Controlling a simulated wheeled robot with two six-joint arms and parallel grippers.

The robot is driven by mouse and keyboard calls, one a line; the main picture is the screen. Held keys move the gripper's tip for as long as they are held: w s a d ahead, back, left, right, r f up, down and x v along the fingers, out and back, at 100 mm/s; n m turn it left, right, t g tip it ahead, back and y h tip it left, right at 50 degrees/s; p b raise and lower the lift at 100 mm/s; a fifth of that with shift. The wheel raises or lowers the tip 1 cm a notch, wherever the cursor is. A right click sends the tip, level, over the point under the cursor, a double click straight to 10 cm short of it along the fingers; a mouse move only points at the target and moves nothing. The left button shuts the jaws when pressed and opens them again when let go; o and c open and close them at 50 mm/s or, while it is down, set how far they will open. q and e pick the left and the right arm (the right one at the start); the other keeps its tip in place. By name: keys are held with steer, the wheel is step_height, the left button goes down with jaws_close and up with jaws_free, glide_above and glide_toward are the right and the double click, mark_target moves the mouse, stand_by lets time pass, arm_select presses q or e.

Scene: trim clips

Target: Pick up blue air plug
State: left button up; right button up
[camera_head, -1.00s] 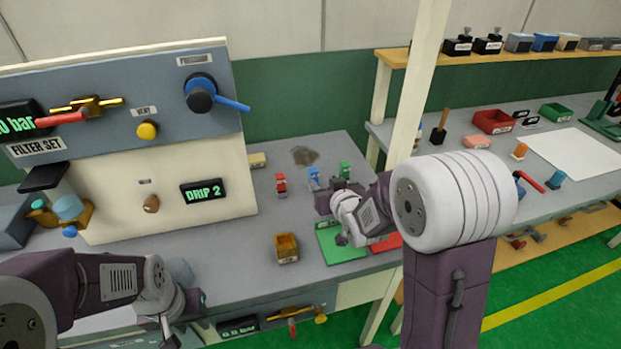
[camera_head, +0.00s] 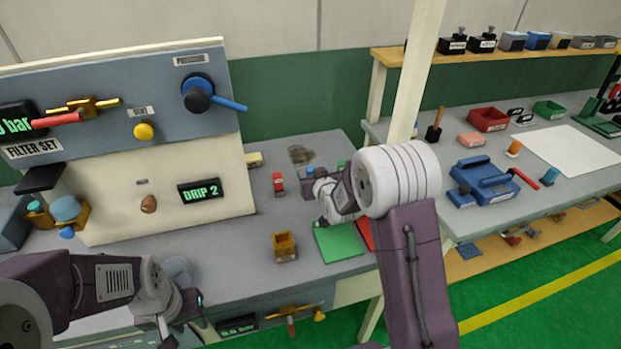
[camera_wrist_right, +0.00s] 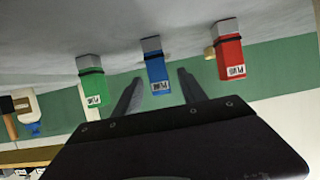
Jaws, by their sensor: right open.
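The blue air plug (camera_wrist_right: 156,68) stands on the bench, between the green plug (camera_wrist_right: 93,82) and the red plug (camera_wrist_right: 229,58) in the right wrist view. In the head view only a bit of blue (camera_head: 309,170) shows behind my right gripper (camera_head: 308,190). In the right wrist view my right gripper (camera_wrist_right: 160,76) is open and empty, its two fingers pointing at the blue plug, which appears in line with the gap. I cannot tell how far off it is. My left gripper (camera_head: 180,325) is low at the left; its jaws are unclear.
The red plug (camera_head: 278,183) and partly hidden green plug (camera_head: 341,165) stand close on either side. An orange-brown bin (camera_head: 285,246) and a green mat (camera_head: 338,243) lie nearer. The filter panel (camera_head: 165,175) rises at left. A blue case (camera_head: 484,182) is on the right bench.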

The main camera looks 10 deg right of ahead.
steer(key=shift+s+r, duration=0.15)
steer(key=shift+c, duration=0.9)
jaws_close()
steer(key=s+d+r+p, duration=0.2)
steer(key=s+d+r, duration=0.4)
steer(key=s+r, duration=0.4)
steer(key=shift+r, duration=0.5)
